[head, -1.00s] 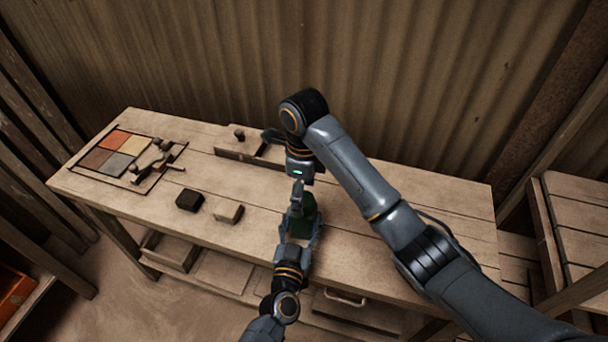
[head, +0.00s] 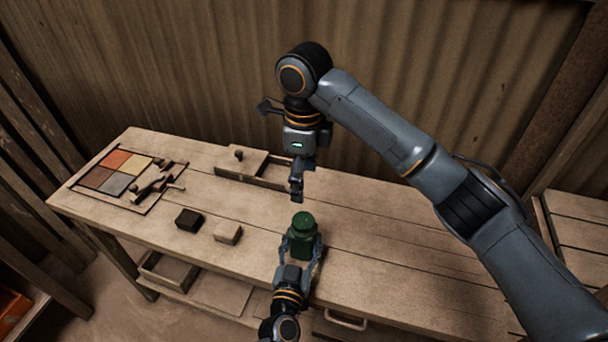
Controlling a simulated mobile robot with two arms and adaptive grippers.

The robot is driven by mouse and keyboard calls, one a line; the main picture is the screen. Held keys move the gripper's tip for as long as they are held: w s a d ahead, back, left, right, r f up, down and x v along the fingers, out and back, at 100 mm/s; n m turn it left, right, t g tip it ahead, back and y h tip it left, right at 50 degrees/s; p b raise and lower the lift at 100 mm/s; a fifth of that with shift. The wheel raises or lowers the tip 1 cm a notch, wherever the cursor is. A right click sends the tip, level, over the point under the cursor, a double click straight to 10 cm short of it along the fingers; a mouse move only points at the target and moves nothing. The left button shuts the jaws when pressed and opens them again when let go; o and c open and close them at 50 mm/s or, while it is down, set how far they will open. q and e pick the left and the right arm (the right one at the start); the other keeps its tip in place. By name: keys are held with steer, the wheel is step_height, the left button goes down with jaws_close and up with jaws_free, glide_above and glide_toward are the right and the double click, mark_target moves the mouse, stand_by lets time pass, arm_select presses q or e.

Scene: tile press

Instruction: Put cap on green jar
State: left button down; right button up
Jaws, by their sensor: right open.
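The green jar (head: 301,245) stands upright near the front edge of the workbench, right of the middle. A round dark green top, which looks like the cap (head: 303,221), sits on it and appears level. I cannot tell how tightly it is seated. My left gripper (head: 301,250) comes from the front, with a finger on each side of the jar body, closed around it. My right gripper (head: 296,196) is open above and behind the jar, pointing down, apart from the cap. I see nothing between its fingers.
The wooden workbench (head: 390,240) is clear to the right of the jar. A dark block (head: 189,220) and a pale block (head: 228,233) lie to the left. A tray of coloured tiles (head: 118,173) is at far left. A wooden box (head: 239,166) stands behind.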

arm_select(q)
steer(key=shift+c, duration=1.8)
jaws_free()
steer(key=shift+s, duration=0.1)
steer(key=v, duration=1.2)
